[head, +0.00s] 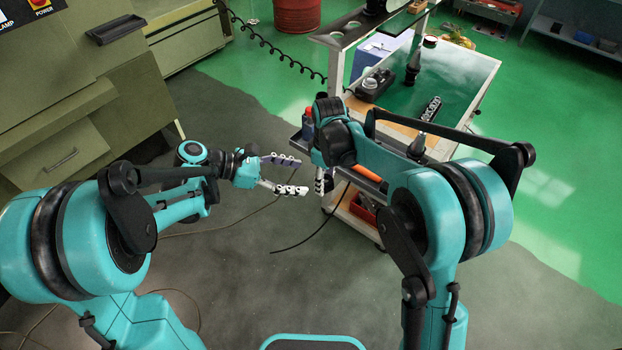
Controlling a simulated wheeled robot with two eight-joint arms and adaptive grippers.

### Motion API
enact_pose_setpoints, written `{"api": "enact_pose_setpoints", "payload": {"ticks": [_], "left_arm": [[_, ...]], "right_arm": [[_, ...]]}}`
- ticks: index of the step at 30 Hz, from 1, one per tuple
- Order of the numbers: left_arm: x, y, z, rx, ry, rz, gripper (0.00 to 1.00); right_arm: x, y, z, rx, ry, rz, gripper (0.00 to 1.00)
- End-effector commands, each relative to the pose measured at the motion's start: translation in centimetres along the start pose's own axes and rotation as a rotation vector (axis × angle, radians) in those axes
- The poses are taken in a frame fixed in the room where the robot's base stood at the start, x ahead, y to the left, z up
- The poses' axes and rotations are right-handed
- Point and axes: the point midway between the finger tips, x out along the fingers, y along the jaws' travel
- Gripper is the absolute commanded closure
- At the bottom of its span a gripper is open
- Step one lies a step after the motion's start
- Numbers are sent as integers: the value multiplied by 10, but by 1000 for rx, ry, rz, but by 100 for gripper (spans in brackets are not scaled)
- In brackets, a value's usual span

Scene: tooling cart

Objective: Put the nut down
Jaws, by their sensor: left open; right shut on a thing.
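My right gripper (321,186) points down beside the near left side of the tooling cart (462,75). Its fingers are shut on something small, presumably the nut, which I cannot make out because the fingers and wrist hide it. My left gripper (303,176) is open and empty. Its fingers point right, toward the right gripper, with a small gap between the two grippers. Both grippers are left of the cart's top, over the grey floor.
On the cart's green top are a black device (374,86), a dark upright tool (413,66) and a silver-and-black tool (431,108). Green cabinets (60,110) stand at left. The floor (240,240) in front is mostly clear.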

Motion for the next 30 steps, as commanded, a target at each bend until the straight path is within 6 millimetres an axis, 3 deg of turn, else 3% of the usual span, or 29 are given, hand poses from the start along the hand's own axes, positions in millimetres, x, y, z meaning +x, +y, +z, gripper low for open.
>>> {"api": "enact_pose_setpoints", "payload": {"ticks": [6, 13, 30], "left_arm": [[0, -2, -12, -105, 110, 200, 34], [6, 3, -20, -137, 142, 278, 34], [99, 28, -35, -136, 141, 275, 34]], "right_arm": [[0, 0, 0, 1, 0, 0, 100], [0, 0, 0, 2, 0, 0, 100], [-1, 0, 0, 3, 0, 0, 100]]}}
